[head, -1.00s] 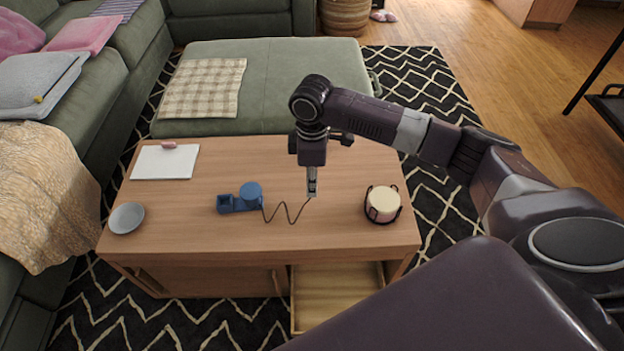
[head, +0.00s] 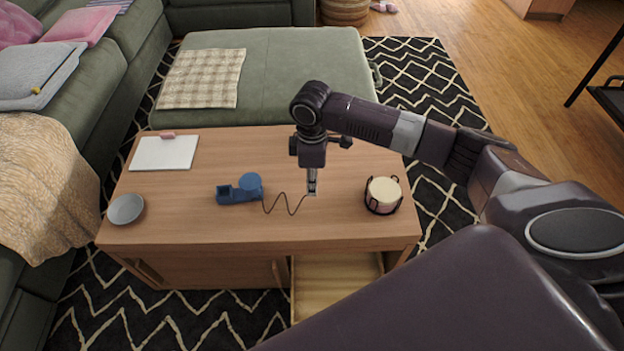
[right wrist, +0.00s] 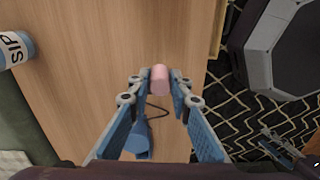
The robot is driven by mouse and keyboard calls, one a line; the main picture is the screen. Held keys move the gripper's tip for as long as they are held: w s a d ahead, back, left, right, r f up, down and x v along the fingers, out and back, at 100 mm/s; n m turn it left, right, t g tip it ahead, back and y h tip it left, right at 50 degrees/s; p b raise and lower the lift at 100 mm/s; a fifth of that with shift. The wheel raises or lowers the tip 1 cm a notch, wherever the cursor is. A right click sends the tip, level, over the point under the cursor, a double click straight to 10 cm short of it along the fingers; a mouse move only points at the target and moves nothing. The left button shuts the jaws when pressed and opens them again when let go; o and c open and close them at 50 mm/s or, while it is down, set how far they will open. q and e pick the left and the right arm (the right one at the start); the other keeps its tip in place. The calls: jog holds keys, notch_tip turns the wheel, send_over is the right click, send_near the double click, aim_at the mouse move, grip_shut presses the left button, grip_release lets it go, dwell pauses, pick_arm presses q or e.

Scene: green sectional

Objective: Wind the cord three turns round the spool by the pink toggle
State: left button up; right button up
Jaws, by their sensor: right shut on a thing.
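The blue spool (head: 250,183) stands on a blue base (head: 228,196) left of the middle of the wooden table. A thin dark cord (head: 285,208) runs from it in a zigzag to my right gripper (head: 311,190). The right gripper points down and is shut on the pink toggle (right wrist: 160,79), which sits between the fingertips in the right wrist view. In the head view the fingers hide the toggle. The spool (right wrist: 141,137) and the cord (right wrist: 156,108) also show between the fingers in the wrist view. No turns of cord can be made out on the spool.
A cream cylinder in a dark holder (head: 383,192) stands right of the gripper. A grey bowl (head: 126,209) and a white pad (head: 164,153) lie at the left. A lettered can (right wrist: 16,50) shows in the wrist view. An open drawer (head: 335,285) juts out in front.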

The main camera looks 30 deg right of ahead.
jog(key=shift+f, duration=1)
pick_arm(q)
jog(key=shift+w+v, duration=0.2)
jog(key=shift+v, duration=0.7)
pick_arm(e)
jog(key=o, duration=1)
jog(key=shift+c, duration=0.2)
pick_arm(q)
jog(key=shift+w, duration=0.1)
pick_arm(e)
jog(key=shift+o, duration=0.3)
pick_arm(q)
jog(key=shift+w+a, duration=0.1)
pick_arm(e)
jog(key=shift+r, duration=0.1)
notch_tip(320, 180, up, 12)
jog(key=shift+f, duration=0.1)
